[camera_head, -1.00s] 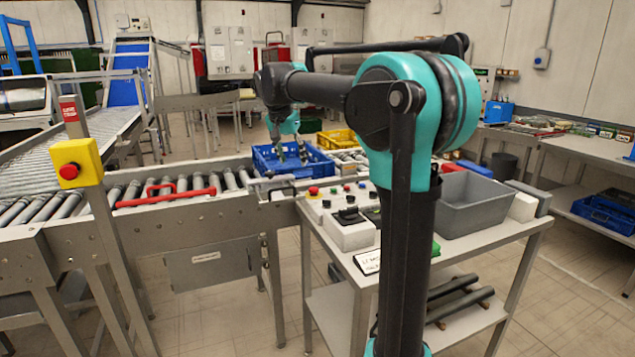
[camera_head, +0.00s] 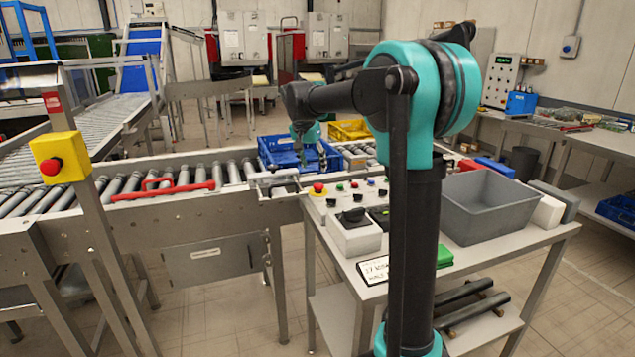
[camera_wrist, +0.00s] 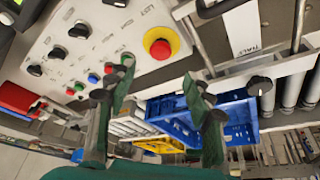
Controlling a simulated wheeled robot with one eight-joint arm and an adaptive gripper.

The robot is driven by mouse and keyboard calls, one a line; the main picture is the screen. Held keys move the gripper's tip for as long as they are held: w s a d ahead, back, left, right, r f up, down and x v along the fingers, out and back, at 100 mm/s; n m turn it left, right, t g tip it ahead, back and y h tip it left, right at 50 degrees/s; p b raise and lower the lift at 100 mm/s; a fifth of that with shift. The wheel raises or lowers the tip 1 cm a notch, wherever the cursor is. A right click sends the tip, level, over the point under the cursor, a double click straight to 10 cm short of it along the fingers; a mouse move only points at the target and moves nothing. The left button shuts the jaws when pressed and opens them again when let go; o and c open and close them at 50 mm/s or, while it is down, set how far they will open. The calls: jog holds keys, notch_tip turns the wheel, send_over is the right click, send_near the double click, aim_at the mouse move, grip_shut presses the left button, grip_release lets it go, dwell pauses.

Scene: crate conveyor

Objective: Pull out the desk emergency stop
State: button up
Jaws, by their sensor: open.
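The desk emergency stop (camera_head: 319,188) is a red mushroom button on a yellow base. It sits on the light control panel at the near side of the conveyor. In the wrist view the red button (camera_wrist: 159,46) is fully visible, at upper centre, just beyond the fingertips. My gripper (camera_wrist: 160,78) is open and empty, its two green fingers spread on either side below the button, not touching it. In the head view my gripper (camera_head: 312,158) hangs in front of the blue crate, above and behind the button. Whether the button is pressed in cannot be told.
A blue crate (camera_head: 275,140) stands on the rollers, with a yellow crate (camera_head: 352,129) behind. Knobs and coloured buttons crowd the panel beside the stop. A grey bin (camera_head: 505,228) stands on the desk at right. Another emergency stop (camera_head: 60,158) is on a post at left.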

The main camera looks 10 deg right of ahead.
aim_at(318, 185)
jog(key=x, duration=0.8)
jog(key=shift+w+f, duration=0.1)
jog(key=shift+f, duration=0.25)
grip_shut()
